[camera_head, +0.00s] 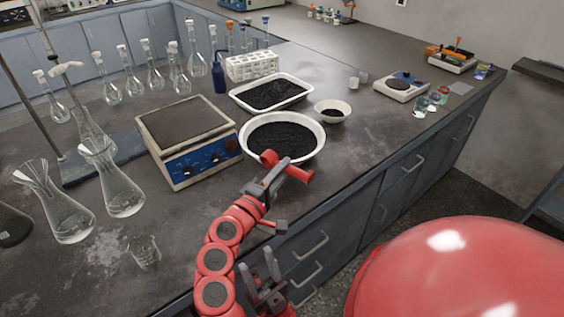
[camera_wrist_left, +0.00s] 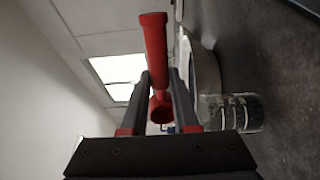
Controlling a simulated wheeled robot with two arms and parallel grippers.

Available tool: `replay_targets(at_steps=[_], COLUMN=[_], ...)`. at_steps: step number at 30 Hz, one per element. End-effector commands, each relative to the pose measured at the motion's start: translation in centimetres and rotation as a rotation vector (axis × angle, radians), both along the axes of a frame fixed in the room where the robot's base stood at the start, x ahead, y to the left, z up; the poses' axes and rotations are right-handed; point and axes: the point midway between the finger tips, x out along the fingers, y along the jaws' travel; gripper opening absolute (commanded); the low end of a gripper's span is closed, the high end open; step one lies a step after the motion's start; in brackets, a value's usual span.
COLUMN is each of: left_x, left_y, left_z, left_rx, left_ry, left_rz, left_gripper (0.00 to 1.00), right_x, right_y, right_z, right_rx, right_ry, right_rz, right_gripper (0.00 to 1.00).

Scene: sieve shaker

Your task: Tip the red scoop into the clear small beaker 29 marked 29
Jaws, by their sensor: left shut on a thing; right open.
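My left gripper (camera_head: 272,176) is shut on the red scoop (camera_head: 297,173), in front of the round bowl. In the left wrist view the scoop (camera_wrist_left: 156,50) lies between the fingers (camera_wrist_left: 160,78), with a round dark opening; its contents cannot be made out. A clear small beaker (camera_head: 145,252) stands on the bench at the front left, apart from the scoop; no number is readable. A clear beaker (camera_wrist_left: 232,112) shows right of the fingers in the left wrist view; I cannot tell if it is the same one. My right gripper (camera_head: 262,268) is open and empty, low at the bench's front edge.
A white round bowl (camera_head: 320,150) of dark grains, a white tray (camera_head: 302,93) and a small bowl (camera_head: 346,112) stand behind the scoop. A balance (camera_head: 190,163) and flasks (camera_head: 118,190) stand left. The bench front between beaker and balance is clear.

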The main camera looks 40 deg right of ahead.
Motion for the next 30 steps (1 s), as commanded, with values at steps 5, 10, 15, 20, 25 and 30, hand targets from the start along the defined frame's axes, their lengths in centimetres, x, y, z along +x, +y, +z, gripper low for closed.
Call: replay_targets(at_steps=[5, 10, 15, 20, 25, 30], left_x=[0.0, 0.0, 0.1, 0.1, 0.2, 0.1], left_y=[-0.1, -0.3, -0.3, -0.5, -0.5, -0.5], left_z=[0.9, 1.0, 1.1, 1.3, 1.3, 0.8], left_rx=[0.049, 0.093, 0.141, 0.184, 0.226, 0.246], left_ry=[0.015, 0.030, 0.043, 0.058, 0.070, 0.077], left_rz=[0.000, -0.002, -0.001, 0.000, 0.000, 0.000], left_gripper=[0.00, 0.00, 0.00, 0.00, 0.00, 0.00], right_x=[0.0, 0.0, 0.0, 0.0, 0.0, 0.0], right_y=[0.0, 0.0, 0.0, 0.0, 0.0, 0.0], right_z=[3.1, 5.4, 7.6, 9.7, 11.7, 12.1], right_rx=[0.000, 0.000, 0.000, 0.000, 0.000, 0.000], right_ry=[0.000, 0.000, 0.000, 0.000, 0.000, 0.000], right_rz=[0.000, 0.000, 0.000, 0.000, 0.000, 0.000], right_gripper=[0.50, 0.50, 0.50, 0.50, 0.50, 0.50])
